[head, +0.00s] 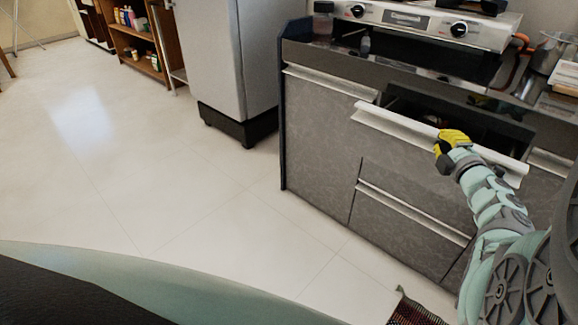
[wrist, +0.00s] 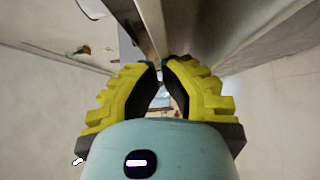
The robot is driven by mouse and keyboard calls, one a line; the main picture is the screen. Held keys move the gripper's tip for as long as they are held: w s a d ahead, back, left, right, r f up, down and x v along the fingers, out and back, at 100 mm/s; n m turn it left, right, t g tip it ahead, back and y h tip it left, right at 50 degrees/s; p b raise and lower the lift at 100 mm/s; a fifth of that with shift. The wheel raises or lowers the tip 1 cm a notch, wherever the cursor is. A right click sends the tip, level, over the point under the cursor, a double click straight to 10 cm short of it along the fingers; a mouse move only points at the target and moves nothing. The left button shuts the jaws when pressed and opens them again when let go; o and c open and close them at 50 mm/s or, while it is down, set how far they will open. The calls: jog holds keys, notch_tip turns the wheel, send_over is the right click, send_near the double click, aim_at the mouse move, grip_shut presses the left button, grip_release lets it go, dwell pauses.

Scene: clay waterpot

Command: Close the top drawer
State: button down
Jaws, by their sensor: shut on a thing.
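The top drawer (head: 395,124) stands pulled out of the dark grey kitchen counter, with a pale metal handle strip along its front. Its dark inside shows behind the strip. My gripper (head: 443,143), with yellow fingers, is at the middle of this strip and shut on it. In the wrist view the yellow fingers (wrist: 163,72) curve towards each other at the handle edge (wrist: 153,28). The exact contact is partly hidden by the fingers.
A lower drawer (head: 405,230) below is closed. A stove (head: 410,20) is set above the counter. A grey fridge (head: 215,60) stands to the left, with open floor (head: 190,190) in front. A patterned mat (head: 420,312) lies near the counter.

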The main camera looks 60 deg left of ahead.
jog(key=w+b, duration=0.2)
jog(key=w, duration=0.1)
jog(key=w+a+b, duration=0.1)
jog(key=shift+w+a+f, duration=0.1)
jog(key=shift+w+f, duration=0.15)
jog(key=shift+f, duration=0.05)
jog(key=shift+w+a+r+b, duration=0.15)
jog(key=shift+w+a+b, duration=0.05)
jog(key=shift+w+b, duration=0.85)
jog(key=shift+w+a+r+b, duration=0.1)
jog(key=shift+w+a+b, duration=0.1)
jog(key=shift+w+b, duration=0.85)
jog(key=shift+s+r, duration=0.1)
